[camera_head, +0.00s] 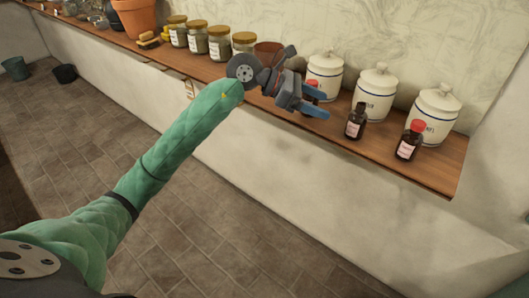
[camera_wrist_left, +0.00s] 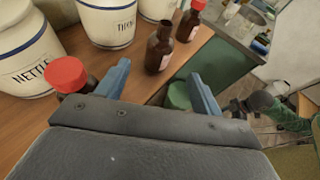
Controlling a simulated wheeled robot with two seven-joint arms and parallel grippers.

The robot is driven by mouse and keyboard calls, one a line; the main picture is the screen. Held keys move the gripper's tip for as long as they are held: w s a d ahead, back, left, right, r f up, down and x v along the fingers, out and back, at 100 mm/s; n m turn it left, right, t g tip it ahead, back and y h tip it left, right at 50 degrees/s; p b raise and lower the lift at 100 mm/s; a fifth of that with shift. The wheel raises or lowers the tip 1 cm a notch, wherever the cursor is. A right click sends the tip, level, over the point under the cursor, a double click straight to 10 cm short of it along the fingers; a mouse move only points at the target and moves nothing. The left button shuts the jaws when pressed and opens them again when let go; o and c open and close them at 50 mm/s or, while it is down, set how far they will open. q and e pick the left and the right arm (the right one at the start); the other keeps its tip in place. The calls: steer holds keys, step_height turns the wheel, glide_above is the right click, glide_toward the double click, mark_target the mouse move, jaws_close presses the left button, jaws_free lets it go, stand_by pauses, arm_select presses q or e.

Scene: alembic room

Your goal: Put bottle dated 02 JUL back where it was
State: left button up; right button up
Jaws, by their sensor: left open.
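Three small brown bottles with pale labels stand along the shelf's front edge; their dates are too small to read. The left one, red-capped (camera_head: 312,86), is partly hidden behind my left gripper (camera_head: 308,80); it also shows in the left wrist view (camera_wrist_left: 68,76), beside the left finger. The middle one (camera_head: 356,122) has no red cap and stands beyond the fingertips in the wrist view (camera_wrist_left: 159,48). The right one, red-capped (camera_head: 409,142), is farther along (camera_wrist_left: 189,22). My left gripper (camera_wrist_left: 160,85) is open, with nothing between its fingers. My right gripper seems tiny and unclear in the wrist view.
White lidded jars (camera_head: 374,94) stand behind the bottles, close to them; two read NETTLE (camera_wrist_left: 25,60) and THYME. Glass jars with yellow lids (camera_head: 219,44) and a terracotta pot (camera_head: 134,16) stand farther left. The wooden shelf (camera_head: 440,168) ends at the right; tiled floor lies below.

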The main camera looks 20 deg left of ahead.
arm_select(q)
steer(key=s+d+r+n+t+h, duration=0.1)
steer(key=s+d+r+n+h, duration=0.1)
steer(key=s+d+n+h, duration=0.35)
steer(key=w+a+f+n+t+y, duration=0.1)
steer(key=a+f+n+t+y, duration=0.35)
steer(key=n+t, duration=0.65)
steer(key=w+a+f+n+t+y, duration=0.15)
steer(key=a+n+t+y, duration=0.5)
steer(key=n, duration=0.85)
steer(key=s+a+f+n+g+y, duration=0.25)
steer(key=f+n, duration=0.25)
steer(key=f, duration=0.3)
steer(key=s+a+f+n+g+y, duration=0.1)
steer(key=s+f+n+g+y, duration=0.25)
steer(key=f, duration=0.45)
steer(key=s+a+f+n+g+y, duration=0.25)
steer(key=s+f+n, duration=0.2)
steer(key=f, duration=0.25)
steer(key=s+d+f+n+g, duration=0.1)
steer(key=s+f+g, duration=0.3)
steer(key=s, duration=0.4)
steer(key=s+d+f+n+g+h, duration=0.1)
steer(key=s+d+f+n+g, duration=0.1)
steer(key=s+f, duration=0.4)
steer(key=s+d+f+n+g+h, duration=0.1)
steer(key=s+d+f+g, duration=0.2)
steer(key=s, duration=0.8)
steer(key=f+g, duration=0.2)
steer(key=g, duration=0.1)
